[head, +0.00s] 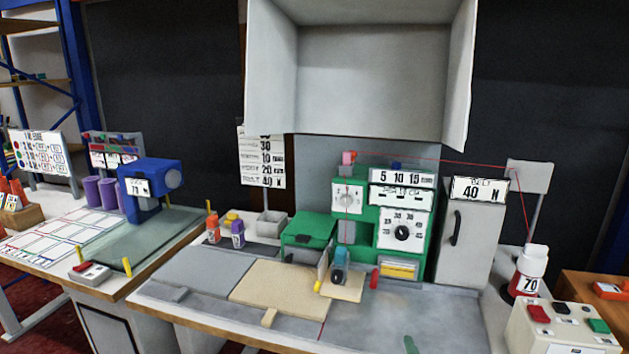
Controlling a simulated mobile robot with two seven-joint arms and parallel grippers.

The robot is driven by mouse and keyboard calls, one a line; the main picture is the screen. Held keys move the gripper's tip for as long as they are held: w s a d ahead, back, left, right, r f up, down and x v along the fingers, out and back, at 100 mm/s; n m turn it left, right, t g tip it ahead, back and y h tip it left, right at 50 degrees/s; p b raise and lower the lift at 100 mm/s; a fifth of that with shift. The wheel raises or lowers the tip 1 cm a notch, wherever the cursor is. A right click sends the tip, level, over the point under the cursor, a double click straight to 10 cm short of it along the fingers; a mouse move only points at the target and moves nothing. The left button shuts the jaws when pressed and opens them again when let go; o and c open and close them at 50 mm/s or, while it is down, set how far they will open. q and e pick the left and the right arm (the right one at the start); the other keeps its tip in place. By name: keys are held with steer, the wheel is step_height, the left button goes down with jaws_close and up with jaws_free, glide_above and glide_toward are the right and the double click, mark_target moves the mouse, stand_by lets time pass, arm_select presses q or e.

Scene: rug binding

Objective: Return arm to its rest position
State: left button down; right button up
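Neither of my arms nor grippers shows in the head view. The green machine (407,215) with dials stands at the back of the grey worktable (215,308). A tan rug piece (278,288) lies flat on the table in front of it, with its right part by the machine's blue-grey foot (340,262). A red thread runs from the top of the machine to a post at the right, and a red line shows at the rug's front edge.
A grey cabinet (467,232) and a white spool (531,262) stand at the right, near a button box (565,325). A blue machine (148,190) stands on the left table. A grey hood (370,85) hangs above.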

steer(key=s+f+m+g+y+p, duration=0.2)
steer(key=s+f+m, duration=0.3)
steer(key=s, duration=0.8)
steer(key=s+f+m+g+y+p, duration=0.2)
steer(key=s+f+m, duration=0.3)
steer(key=s, duration=0.8)
step_height(320, 180, down, 3)
steer(key=shift+f+g+p, duration=0.2)
steer(key=shift+g+p, duration=0.5)
steer(key=shift+p, duration=0.15)
